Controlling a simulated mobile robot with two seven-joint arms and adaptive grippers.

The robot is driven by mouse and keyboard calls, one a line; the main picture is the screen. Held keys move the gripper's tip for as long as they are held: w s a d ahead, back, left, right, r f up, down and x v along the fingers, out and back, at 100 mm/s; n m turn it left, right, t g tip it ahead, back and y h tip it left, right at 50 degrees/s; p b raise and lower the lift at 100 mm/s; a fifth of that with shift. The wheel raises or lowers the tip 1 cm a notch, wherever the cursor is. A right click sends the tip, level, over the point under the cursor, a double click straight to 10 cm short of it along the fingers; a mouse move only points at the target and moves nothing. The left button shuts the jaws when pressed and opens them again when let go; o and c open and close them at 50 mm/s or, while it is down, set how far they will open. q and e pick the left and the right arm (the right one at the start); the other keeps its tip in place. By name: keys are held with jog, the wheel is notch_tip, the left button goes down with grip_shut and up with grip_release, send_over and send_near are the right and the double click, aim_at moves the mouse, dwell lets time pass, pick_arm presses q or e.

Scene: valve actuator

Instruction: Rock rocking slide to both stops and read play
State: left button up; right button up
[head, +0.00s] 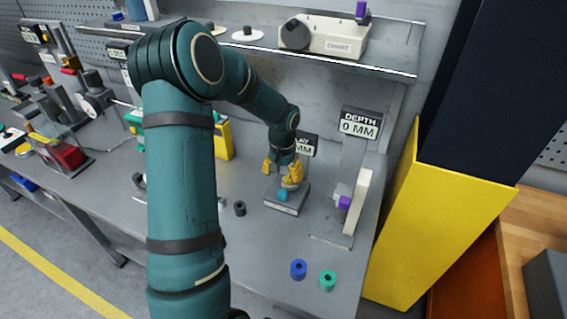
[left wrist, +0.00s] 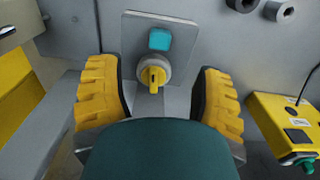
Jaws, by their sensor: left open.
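A small grey base (head: 287,203) stands on the bench with a teal block (head: 282,196) on it. In the left wrist view, the grey plate (left wrist: 136,27) carries the teal block (left wrist: 159,39) and a round grey knob with a yellow piece (left wrist: 153,74). My left gripper (head: 281,174) is open just above the base. Its yellow fingers show in the left wrist view (left wrist: 160,98), one on each side of the knob, with gaps and nothing held. A display ending in "MM" (head: 305,147) stands behind, partly hidden by my arm. My right gripper is not in view.
A depth gauge reading 0 MM (head: 360,126) stands right of the base, with a cream upright (head: 357,202) and purple block (head: 344,202). A shelf (head: 385,66) overhangs the back.

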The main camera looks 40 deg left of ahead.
aim_at(283, 192)
pick_arm(q)
notch_tip(283, 192, down, 9)
jog(key=shift+f, duration=0.15)
dwell(0.4)
jog(key=c, duration=1.1)
